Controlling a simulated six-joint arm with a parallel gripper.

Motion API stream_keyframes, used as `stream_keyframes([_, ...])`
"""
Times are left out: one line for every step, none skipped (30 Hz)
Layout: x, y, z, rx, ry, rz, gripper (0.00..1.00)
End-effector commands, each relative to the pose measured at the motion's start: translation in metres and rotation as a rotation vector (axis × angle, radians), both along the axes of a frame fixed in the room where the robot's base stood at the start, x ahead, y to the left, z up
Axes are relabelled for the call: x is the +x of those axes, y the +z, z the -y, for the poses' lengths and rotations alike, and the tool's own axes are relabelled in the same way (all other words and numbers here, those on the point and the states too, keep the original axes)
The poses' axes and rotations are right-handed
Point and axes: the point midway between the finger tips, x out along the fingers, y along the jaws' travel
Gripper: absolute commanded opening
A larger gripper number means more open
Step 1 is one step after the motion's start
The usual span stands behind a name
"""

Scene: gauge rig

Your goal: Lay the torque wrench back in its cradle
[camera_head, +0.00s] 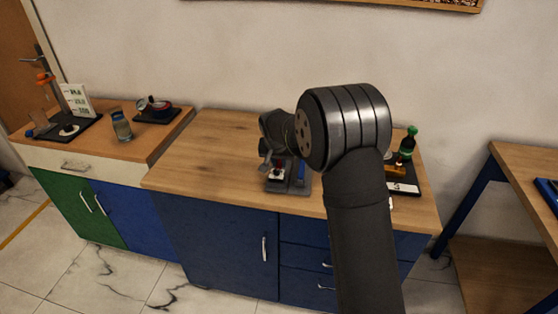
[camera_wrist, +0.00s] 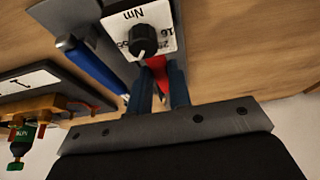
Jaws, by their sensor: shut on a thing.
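In the wrist view my gripper (camera_wrist: 159,78) is shut on a red piece (camera_wrist: 158,69) between its two dark fingers. I cannot tell whether this piece is part of the torque wrench. Just beyond the fingers is a white dial plate (camera_wrist: 163,14) marked Nm with a black knob (camera_wrist: 142,40). In the head view the blue bar (camera_head: 301,170) lies right of the small white plate (camera_head: 275,175). My arm hides part of this area there.
A green bottle (camera_head: 407,145) and a dark tray (camera_head: 411,176) with a wooden piece (camera_head: 396,171) stand right of my arm. A glass (camera_head: 121,125) and a gauge (camera_head: 155,108) are on the left cabinet. The wooden top (camera_head: 200,152) is clear left of the dial unit.

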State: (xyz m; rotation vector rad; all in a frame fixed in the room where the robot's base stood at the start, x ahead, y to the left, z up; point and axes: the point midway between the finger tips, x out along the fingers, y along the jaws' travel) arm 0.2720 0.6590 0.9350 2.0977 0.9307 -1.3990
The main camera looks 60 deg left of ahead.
Motion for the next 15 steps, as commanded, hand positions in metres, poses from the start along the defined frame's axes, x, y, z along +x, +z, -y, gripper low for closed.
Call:
stream_keyframes([0.0001,-0.0006,-0.0003,0.001,0.0,0.001,0.0])
stream_keyframes([0.0001,-0.0012,-0.0003,0.001,0.0,0.001,0.0])
stream_keyframes([0.0001,-0.0019,-0.0003,0.001,0.0,0.001,0.0])
stream_keyframes([0.0001,-0.0026,-0.0003,0.001,0.0,0.0,0.0])
stream_keyframes([0.0001,-0.0031,-0.0003,0.001,0.0,0.0,0.0])
stream_keyframes([0.0002,-0.004,-0.0003,0.001,0.0,0.0,0.0])
stream_keyframes([0.0001,-0.0045,-0.0003,0.002,0.0,0.001,0.0])
stream_keyframes([0.0,-0.0051,-0.0003,0.002,0.0,0.001,0.0])
stream_keyframes([0.0001,-0.0059,-0.0004,0.002,0.0,0.001,0.0])
stream_keyframes([0.0001,-0.0066,-0.0004,0.002,0.0,0.001,0.0])
stream_keyframes([0.0001,-0.0071,-0.0003,0.001,0.0,0.0,0.0])
stream_keyframes([0.0001,-0.008,-0.0003,0.001,0.0,0.0,0.0])
stream_keyframes([0.0001,-0.0087,-0.0003,0.001,0.0,0.0,0.0])
stream_keyframes([0.0001,-0.0092,-0.0003,0.001,0.0,0.0,0.0])
stream_keyframes([0.0001,-0.01,-0.0003,0.001,0.0,0.0,0.0])
